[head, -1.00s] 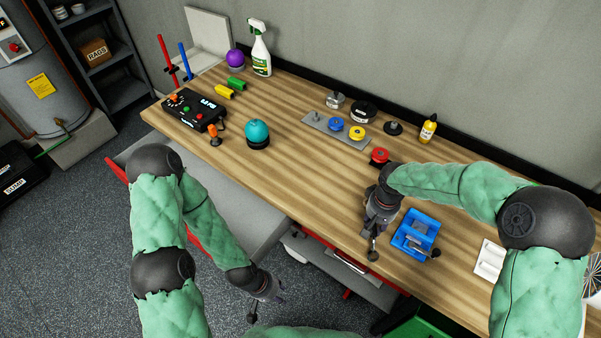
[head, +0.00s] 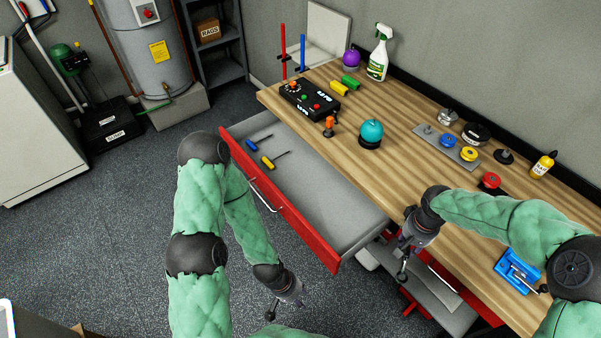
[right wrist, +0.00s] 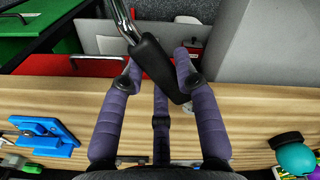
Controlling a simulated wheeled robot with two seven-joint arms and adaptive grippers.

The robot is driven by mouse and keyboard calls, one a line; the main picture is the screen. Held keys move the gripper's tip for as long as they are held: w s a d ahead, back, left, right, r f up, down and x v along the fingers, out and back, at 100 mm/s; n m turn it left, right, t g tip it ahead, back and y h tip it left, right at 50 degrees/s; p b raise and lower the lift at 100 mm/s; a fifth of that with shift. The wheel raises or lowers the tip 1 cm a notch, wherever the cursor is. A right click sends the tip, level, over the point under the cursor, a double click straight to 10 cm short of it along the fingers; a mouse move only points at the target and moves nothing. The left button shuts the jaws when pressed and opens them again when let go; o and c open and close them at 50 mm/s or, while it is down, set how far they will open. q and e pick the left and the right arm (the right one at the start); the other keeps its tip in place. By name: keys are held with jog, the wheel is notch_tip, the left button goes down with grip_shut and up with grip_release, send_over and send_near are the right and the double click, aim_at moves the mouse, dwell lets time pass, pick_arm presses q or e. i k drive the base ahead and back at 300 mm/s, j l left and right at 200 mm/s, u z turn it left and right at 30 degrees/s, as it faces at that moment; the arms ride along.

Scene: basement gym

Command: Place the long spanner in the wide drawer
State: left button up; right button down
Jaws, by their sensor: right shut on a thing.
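My right gripper (head: 404,268) hangs at the front edge of the bench, just right of the open wide drawer. The right wrist view shows its fingers (right wrist: 160,78) closed around the black grip of a tool with a shiny chrome shaft, which appears to be the long spanner (right wrist: 151,58). The shaft runs out of the top of that view. In the head view the tool is too small to make out. The wide drawer (head: 340,186) is pulled open, with a red front and grey floor. My left gripper (head: 282,300) hangs low in front of it; its fingers are unclear.
A blue screwdriver (head: 258,142) and a yellow screwdriver (head: 272,160) lie in the drawer's far left part; the rest is clear. A second red-fronted drawer (head: 450,300) is at right. A blue vice (head: 517,270) and a teal ball (head: 371,132) are on the bench.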

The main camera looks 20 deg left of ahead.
aim_at(306, 177)
jog(key=i+j+u, duration=0.1)
jog(key=j, duration=0.25)
jog(key=i+j, duration=0.2)
jog(key=j, duration=0.15)
jog(key=i+j+u, duration=0.15)
jog(key=j, duration=0.25)
jog(key=i+j, duration=0.15)
jog(key=j, duration=0.2)
jog(key=i+u, duration=0.2)
jog(key=i, duration=0.4)
